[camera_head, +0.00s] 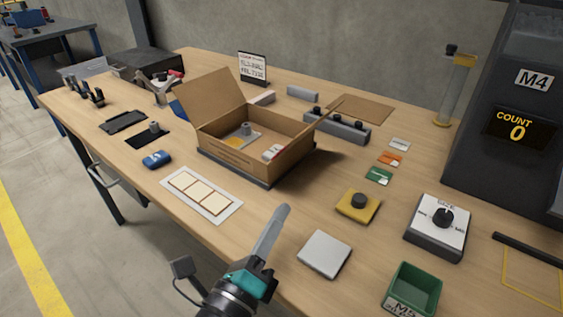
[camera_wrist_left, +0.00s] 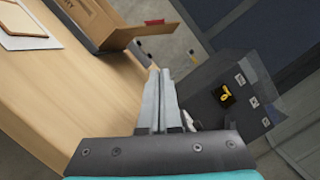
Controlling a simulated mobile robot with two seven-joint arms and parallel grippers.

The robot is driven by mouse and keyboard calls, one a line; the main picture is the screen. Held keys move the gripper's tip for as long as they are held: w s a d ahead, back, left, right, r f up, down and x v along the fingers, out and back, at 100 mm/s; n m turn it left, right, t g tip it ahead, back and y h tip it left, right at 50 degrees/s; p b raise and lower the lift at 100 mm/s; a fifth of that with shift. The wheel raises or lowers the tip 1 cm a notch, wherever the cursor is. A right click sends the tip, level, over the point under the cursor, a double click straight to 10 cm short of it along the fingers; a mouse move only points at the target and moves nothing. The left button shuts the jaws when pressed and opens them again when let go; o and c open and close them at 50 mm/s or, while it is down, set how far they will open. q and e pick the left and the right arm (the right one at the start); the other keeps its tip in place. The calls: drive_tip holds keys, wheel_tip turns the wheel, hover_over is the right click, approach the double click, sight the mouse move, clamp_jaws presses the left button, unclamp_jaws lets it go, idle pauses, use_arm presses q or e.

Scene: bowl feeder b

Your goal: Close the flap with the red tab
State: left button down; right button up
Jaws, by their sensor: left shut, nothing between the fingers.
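An open brown cardboard box (camera_head: 250,170) stands on a dark base mid-table. Its left flap (camera_head: 210,98) stands up and leans outward. I cannot make out a red tab for certain in the head view; a small red spot (camera_wrist_left: 191,52) shows near the box in the wrist view. Part of the box (camera_wrist_left: 88,22) is at the top of that view. My left gripper (camera_head: 284,208) is shut and empty, in front of the box and apart from it. My right gripper is not in view.
A white card sheet (camera_head: 202,194) lies left of my gripper. A grey plate (camera_head: 324,254), a yellow block with a black knob (camera_head: 359,205), a dial box (camera_head: 437,226) and a green bin (camera_head: 412,290) are to the right. A grey rail (camera_head: 337,127) stands behind the box.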

use_arm(q)
drive_tip(key=x, duration=0.7)
drive_tip(key=shift+w+d+p, duration=0.15)
drive_tip(key=shift+w+p, duration=0.1)
drive_tip(key=shift+p, duration=0.1)
drive_tip(key=a+r, duration=0.1)
drive_tip(key=w+a+r, duration=0.1)
drive_tip(key=shift+w+a+r+p, duration=0.1)
drive_tip(key=shift+w+a+p, duration=0.25)
drive_tip(key=shift+a+p, duration=0.05)
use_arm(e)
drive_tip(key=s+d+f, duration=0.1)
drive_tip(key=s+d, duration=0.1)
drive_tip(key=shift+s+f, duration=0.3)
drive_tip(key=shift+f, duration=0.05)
use_arm(q)
drive_tip(key=shift+r, duration=0.1)
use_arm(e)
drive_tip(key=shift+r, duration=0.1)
